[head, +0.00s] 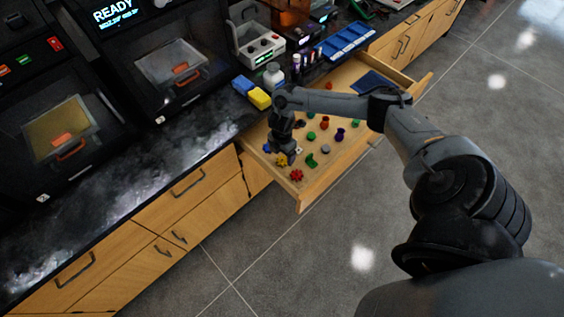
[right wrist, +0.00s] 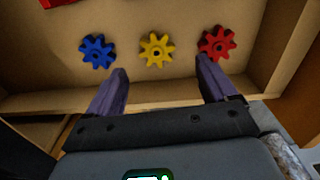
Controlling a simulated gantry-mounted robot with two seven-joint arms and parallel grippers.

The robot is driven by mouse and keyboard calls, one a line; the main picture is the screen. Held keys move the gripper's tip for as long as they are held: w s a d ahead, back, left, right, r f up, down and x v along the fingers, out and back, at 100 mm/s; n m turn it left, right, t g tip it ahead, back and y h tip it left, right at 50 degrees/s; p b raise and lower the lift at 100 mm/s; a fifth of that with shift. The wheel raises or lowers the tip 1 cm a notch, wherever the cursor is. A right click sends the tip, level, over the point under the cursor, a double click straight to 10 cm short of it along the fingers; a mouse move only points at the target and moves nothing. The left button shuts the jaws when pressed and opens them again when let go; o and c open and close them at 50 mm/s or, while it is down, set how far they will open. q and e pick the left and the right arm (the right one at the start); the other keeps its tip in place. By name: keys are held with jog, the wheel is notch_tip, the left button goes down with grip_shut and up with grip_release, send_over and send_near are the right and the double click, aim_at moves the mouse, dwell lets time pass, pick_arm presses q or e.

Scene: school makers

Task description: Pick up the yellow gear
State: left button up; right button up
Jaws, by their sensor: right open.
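The yellow gear (head: 281,160) lies flat in the near-left part of an open wooden drawer. My right gripper (head: 287,153) is at the end of the arm reaching over that part of the drawer, close to the gear. In the right wrist view the yellow gear (right wrist: 156,50) lies between a blue gear (right wrist: 97,51) and a red gear (right wrist: 217,42). The open, empty jaws (right wrist: 162,70) point toward it, with the gear roughly centred just past the fingertips. The right fingertip appears close to the red gear. My left gripper is not in view.
The drawer (head: 325,186) also holds several small coloured parts, including a green piece (head: 311,160), and a dark blue tray at its far end. Yellow and blue blocks (head: 259,98) and a white bottle (head: 273,75) stand on the dark counter behind. Drawer walls surround the gears.

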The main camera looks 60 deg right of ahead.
aim_at(282, 161)
jog(key=f, duration=0.1)
jog(key=f+b, duration=0.1)
jog(key=f, duration=0.1)
jog(key=shift+w+d+f, duration=0.1)
jog(key=shift+d+f, duration=0.2)
jog(key=shift+f+b, duration=0.35)
jog(key=shift+f, duration=0.35)
jog(key=c, duration=1.1)
